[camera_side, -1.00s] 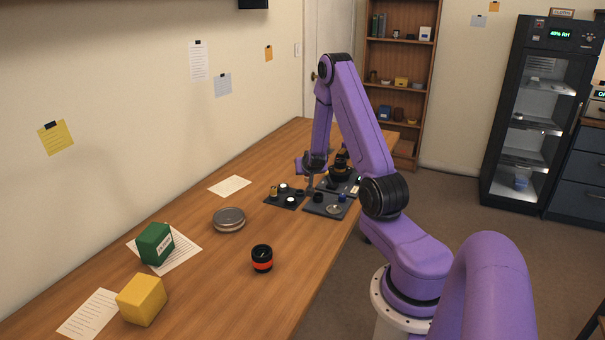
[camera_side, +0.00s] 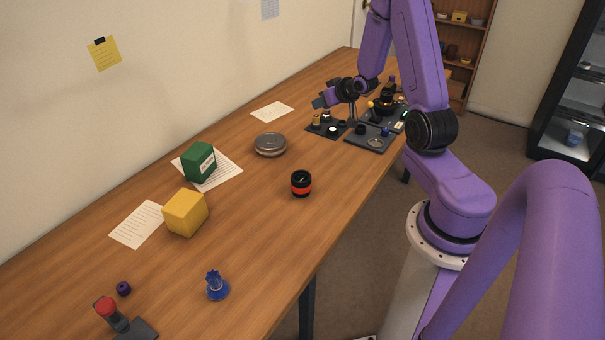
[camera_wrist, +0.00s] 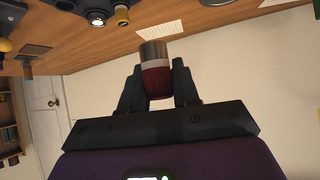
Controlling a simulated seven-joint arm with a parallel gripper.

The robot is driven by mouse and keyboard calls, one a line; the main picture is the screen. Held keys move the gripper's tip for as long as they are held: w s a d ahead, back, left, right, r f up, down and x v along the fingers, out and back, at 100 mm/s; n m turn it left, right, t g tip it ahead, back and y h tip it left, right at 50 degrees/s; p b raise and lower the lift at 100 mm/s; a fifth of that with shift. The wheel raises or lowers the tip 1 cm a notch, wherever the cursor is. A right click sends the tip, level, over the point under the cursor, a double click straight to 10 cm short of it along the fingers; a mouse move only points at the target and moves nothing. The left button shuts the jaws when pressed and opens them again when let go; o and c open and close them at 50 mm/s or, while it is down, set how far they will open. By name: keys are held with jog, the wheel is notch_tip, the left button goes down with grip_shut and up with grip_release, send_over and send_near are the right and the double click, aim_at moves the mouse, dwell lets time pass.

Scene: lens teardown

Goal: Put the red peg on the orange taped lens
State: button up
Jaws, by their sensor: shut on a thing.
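The orange taped lens (camera_side: 301,184) is a short black cylinder with an orange-red band, standing upright on open wood in the middle of the table. My gripper (camera_wrist: 157,70) is shut on the red peg (camera_wrist: 156,84), a dark red body with a pale band and a silver-brown end pointing away from the palm. In the side view my gripper (camera_side: 322,102) is above the dark trays at the far end, tilted nearly level and pointing left. It is well apart from the lens. The peg is too small to make out clearly there.
Dark trays (camera_side: 368,139) with small parts lie at the far right. A round metal tin (camera_side: 270,145), a green box (camera_side: 199,161) and a yellow cube (camera_side: 185,212) stand left of the lens. A blue piece (camera_side: 217,287) and a red-topped tool (camera_side: 107,307) are nearer.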

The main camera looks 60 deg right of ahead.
jog(key=w+a+n+y, duration=0.2)
jog(key=a+n+y, duration=0.2)
jog(key=a, duration=0.3)
jog(key=n+g+y, duration=0.4)
jog(key=n+y, duration=0.5)
jog(key=n, duration=0.3)
send_over(296, 178)
jog(key=f, duration=0.1)
jog(key=shift+d+f, duration=0.1)
jog(key=shift+f, duration=3.55)
jog(key=shift+f, duration=0.1)
jog(key=o, duration=1)
jog(key=shift+o, duration=0.2)
